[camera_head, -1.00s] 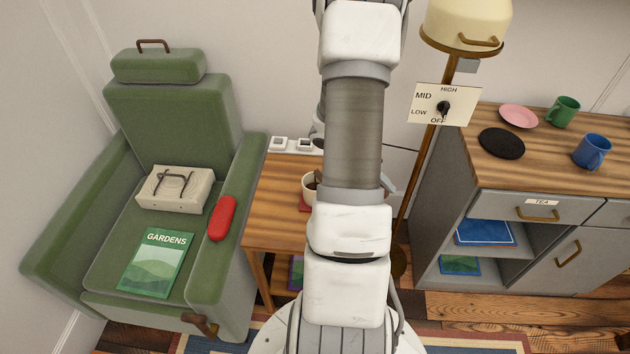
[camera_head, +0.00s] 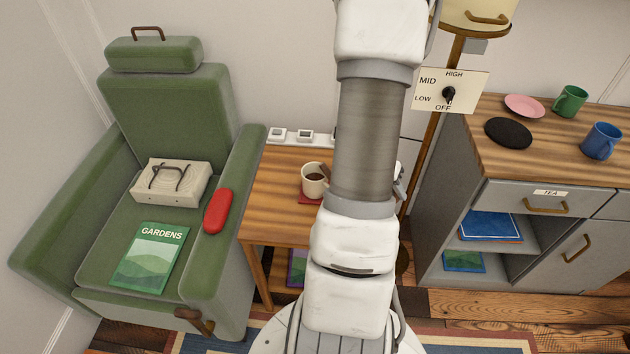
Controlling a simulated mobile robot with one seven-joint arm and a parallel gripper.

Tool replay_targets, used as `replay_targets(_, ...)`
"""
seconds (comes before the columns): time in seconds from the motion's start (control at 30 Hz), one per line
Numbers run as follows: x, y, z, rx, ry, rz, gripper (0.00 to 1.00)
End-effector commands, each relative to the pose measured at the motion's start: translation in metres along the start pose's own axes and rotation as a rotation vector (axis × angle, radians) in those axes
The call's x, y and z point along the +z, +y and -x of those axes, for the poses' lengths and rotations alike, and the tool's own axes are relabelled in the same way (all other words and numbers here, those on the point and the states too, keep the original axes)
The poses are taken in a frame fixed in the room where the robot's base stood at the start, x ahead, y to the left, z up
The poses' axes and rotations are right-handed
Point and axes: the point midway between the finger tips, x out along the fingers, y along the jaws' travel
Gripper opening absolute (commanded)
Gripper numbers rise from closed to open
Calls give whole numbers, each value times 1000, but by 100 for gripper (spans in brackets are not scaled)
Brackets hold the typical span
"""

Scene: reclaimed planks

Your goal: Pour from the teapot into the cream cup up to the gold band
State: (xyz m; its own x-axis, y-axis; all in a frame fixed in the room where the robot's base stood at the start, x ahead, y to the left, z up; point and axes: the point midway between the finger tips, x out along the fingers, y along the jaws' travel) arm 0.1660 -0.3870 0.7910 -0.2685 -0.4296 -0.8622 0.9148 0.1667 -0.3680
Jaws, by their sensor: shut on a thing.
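The cream cup (camera_head: 311,184) stands upright on a red coaster (camera_head: 307,199) on the small wooden side table. Dark brown shows inside it; its right side is close to my arm's outline. A small brown piece (camera_head: 323,169) shows at the cup's upper right rim, partly cut off by my arm; I cannot tell whether it is the teapot's spout. The gold band cannot be made out. No teapot body shows; my arm covers the middle of the view. My gripper is hidden behind the arm; only a small grey and white piece shows at the arm's right edge.
The side table (camera_head: 272,210) stands between a green armchair (camera_head: 170,110) and a grey cabinet (camera_head: 440,200) with mugs on top. A lamp pole with a switch plate (camera_head: 450,92) rises right of my arm. White sockets (camera_head: 305,135) are behind the table.

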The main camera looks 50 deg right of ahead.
Motion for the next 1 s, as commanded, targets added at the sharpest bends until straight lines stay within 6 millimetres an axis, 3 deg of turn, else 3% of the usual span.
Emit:
replay_targets(0.03, -6, 0, -17, 33, -4, -21, 0)
replay_targets(0.07, -7, 0, -20, 49, -5, -27, 0)
replay_targets(0.37, -8, -2, -21, 84, -5, -39, 0)
replay_targets(1.0, -29, -2, -68, 271, -6, -138, 0)
